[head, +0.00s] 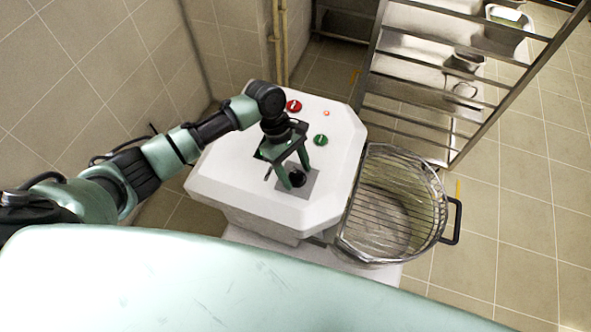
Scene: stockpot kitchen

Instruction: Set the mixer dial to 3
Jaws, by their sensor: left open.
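The white mixer (240,190) stands in front of me with its control face up. Its black dial (298,177) sits on a grey square plate near the front of that face. My left gripper (286,179) is open above the plate, its fingers close to the dial. I cannot tell whether a finger touches the dial. The gripper covers part of the plate, and the dial's marks and pointer are too small to read. A red button (294,106) and a green button (320,140) are on the same face. My right gripper is not in view.
A wire-guarded mixer bowl (385,215) with a black handle (452,220) stands right of the mixer top. A metal rack (405,112) with trays is behind on the right. Tiled wall is at the left; tiled floor is free at the right.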

